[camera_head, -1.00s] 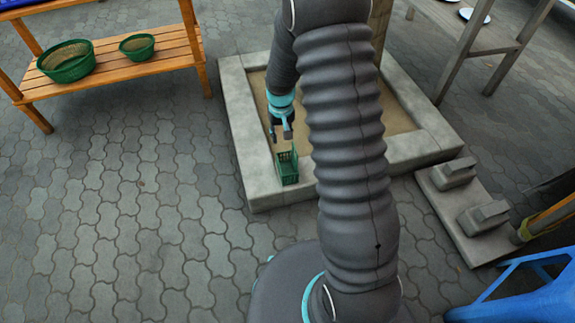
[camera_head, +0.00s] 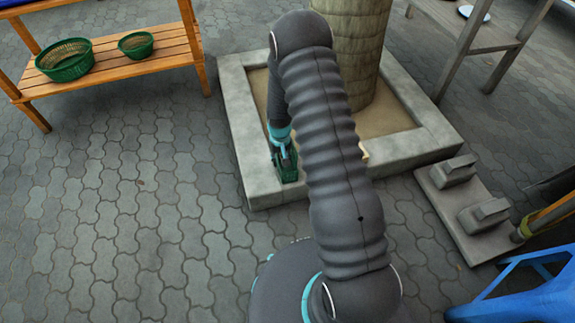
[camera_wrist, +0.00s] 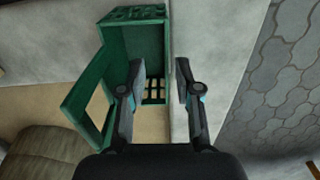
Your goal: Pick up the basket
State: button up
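The green basket (camera_head: 290,176) sits at the front left corner of the stone border (camera_head: 237,100). In the wrist view the basket (camera_wrist: 122,42) appears large, with openwork sides and a slatted bottom. My gripper (camera_wrist: 160,70) is open, with a gap between its two fingertips. The left finger is over the basket's inside, and the right finger is by its right outer side. The basket's right wall appears between them. I cannot tell whether either finger touches it. In the head view my gripper (camera_head: 283,152) is right above the basket and partly hides it.
A thick trunk (camera_head: 359,50) stands inside the stone border. A wooden shelf (camera_head: 115,68) with two green baskets is at the upper left. Concrete blocks (camera_head: 462,205) and a blue stool (camera_head: 530,295) are at the right. The paving at the left is clear.

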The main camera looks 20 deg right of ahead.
aim_at(279, 165)
jog(key=f, duration=0.4)
jog(key=shift+w+a, duration=0.25)
jog(key=shift+a, duration=0.1)
jog(key=shift+f, duration=0.6)
grip_shut()
